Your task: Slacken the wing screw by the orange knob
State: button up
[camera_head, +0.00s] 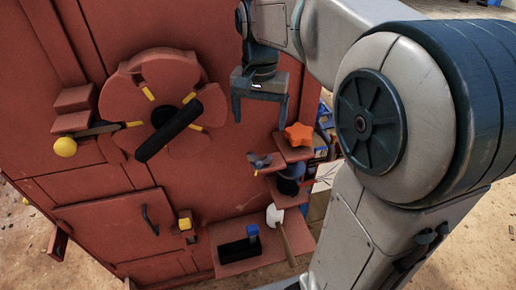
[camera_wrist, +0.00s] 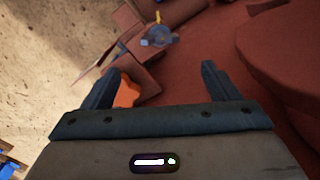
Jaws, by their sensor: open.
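The orange knob (camera_head: 298,134), star-shaped, sits on a red block at the right side of the red machine. The wing screw (camera_head: 259,161), small and grey-blue, is on a red ledge just left of and below the knob. In the wrist view the wing screw (camera_wrist: 160,38) shows beyond the fingertips, near the middle. The orange knob (camera_wrist: 127,92) is there partly hidden behind the left finger. My gripper (camera_head: 260,124) is open and empty, above the wing screw in the head view, with its fingers pointing down. The wrist view shows its spread fingers (camera_wrist: 161,68) with nothing between them.
A round red cover with a black bar handle (camera_head: 168,131) is left of my gripper. A yellow-ended lever (camera_head: 65,147) is farther left. A blue switch (camera_head: 252,231) and a white paddle-like handle (camera_head: 274,216) are below. Shelved clutter stands behind the machine's right edge.

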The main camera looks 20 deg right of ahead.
aim_at(260, 155)
notch_tip(260, 155, down, 12)
jog(key=shift+r, duration=0.1)
dwell(0.4)
jog(key=c, duration=1)
